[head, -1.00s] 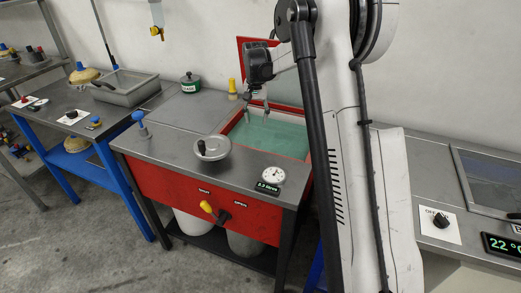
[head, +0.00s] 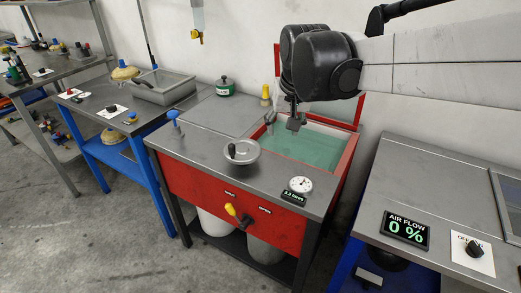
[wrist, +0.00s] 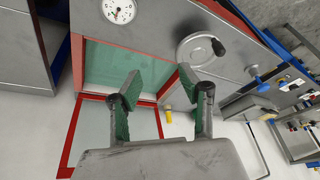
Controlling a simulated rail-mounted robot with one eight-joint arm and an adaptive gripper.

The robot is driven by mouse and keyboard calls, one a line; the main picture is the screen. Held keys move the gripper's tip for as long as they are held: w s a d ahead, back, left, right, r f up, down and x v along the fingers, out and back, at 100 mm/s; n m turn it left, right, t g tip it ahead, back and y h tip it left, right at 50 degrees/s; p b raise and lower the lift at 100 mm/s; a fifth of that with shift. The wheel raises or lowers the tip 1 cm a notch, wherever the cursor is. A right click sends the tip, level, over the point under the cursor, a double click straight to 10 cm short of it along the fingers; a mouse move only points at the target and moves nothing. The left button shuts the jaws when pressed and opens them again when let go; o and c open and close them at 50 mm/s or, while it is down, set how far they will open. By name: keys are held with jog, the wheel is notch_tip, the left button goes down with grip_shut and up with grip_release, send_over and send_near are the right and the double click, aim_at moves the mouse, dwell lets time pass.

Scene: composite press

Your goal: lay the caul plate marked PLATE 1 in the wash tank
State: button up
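The wash tank is an open basin with a red rim and greenish liquid, set in the red bench; in the head view its liquid (head: 312,148) lies below my gripper (head: 283,122). In the wrist view the tank (wrist: 116,66) lies beyond the left fingertip. There my gripper (wrist: 160,77) is open, its two green-padded fingers apart with nothing between them. In the head view the gripper is above the tank's rear left part, partly hidden by my dark wrist. No plate marked PLATE 1 can be made out in either view.
A red-framed lid (wrist: 112,135) stands raised behind the tank. A handwheel (head: 242,151), a gauge (head: 301,185) and a yellow-capped bottle (head: 265,95) are around the tank. A green tin (head: 225,86) stands at the back. An AIR FLOW display (head: 405,230) is on the right bench.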

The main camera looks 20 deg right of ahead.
jog(key=s+a+f+n+t, duration=0.1)
jog(key=s+a+f, duration=0.1)
jog(key=s, duration=0.6)
jog(key=s+a+f+n+t, duration=0.1)
jog(key=s+a+f+t, duration=0.1)
jog(key=s, duration=0.6)
jog(key=shift+s+a+f+n, duration=0.2)
jog(key=shift+a+n, duration=0.1)
jog(key=shift+a, duration=0.05)
notch_tip(320, 180, up, 32)
jog(key=p, duration=3.1)
jog(key=shift+f, duration=0.25)
